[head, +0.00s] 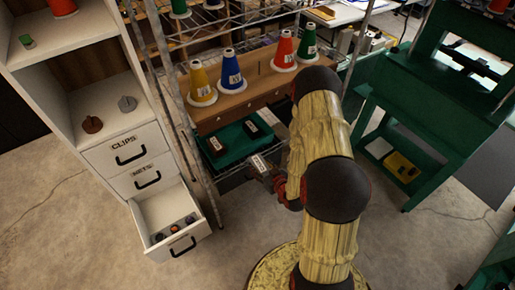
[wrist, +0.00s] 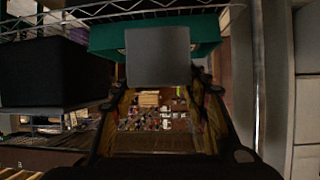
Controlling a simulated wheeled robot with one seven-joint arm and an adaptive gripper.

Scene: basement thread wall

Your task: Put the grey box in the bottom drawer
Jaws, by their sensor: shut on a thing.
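The grey box (head: 261,164) is held in my gripper (head: 274,181), just in front of the green tray on the wire rack. In the wrist view the grey box (wrist: 158,57) fills the space between the fingertips (wrist: 159,84), and the jaws are shut on it. The bottom drawer (head: 172,218) of the white cabinet is pulled open, to the left of my gripper. Several small dark and coloured round items lie inside it near its front. My arm hides part of the gripper in the head view.
The drawers marked CLIPS (head: 124,147) and NETS (head: 143,175) are shut. A rack post (head: 198,165) stands between my gripper and the cabinet. The green tray (head: 226,158) holds dark boxes, below several coloured cones. A green bench (head: 420,115) stands right. Floor before the drawer is clear.

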